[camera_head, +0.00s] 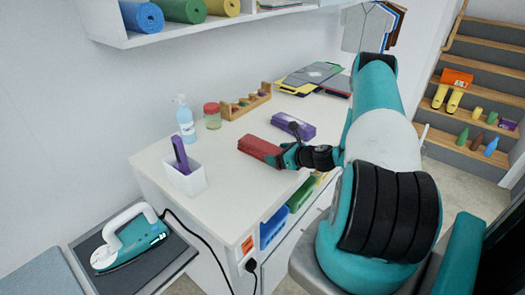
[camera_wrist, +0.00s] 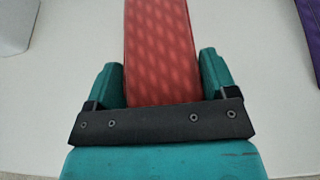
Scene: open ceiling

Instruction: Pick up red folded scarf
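The red folded scarf (camera_head: 260,148) lies on the white table top as a long, narrow folded bundle with a faint pattern. In the wrist view the scarf (camera_wrist: 160,45) runs away from the palm between the two teal fingers. My gripper (camera_head: 287,157) is at the scarf's near right end, low at the table. In the wrist view my gripper (camera_wrist: 160,80) has one finger on each side of the scarf, very close to its edges. Whether the fingers press on it cannot be told. The scarf's near end is hidden by the dark palm bar.
A purple folded cloth (camera_head: 293,125) lies just behind the scarf. A white holder (camera_head: 184,180) with a purple item, a blue spray bottle (camera_head: 185,122), a jar (camera_head: 212,116) and a wooden rack (camera_head: 246,102) stand on the table (camera_head: 225,205). The table's front left is clear.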

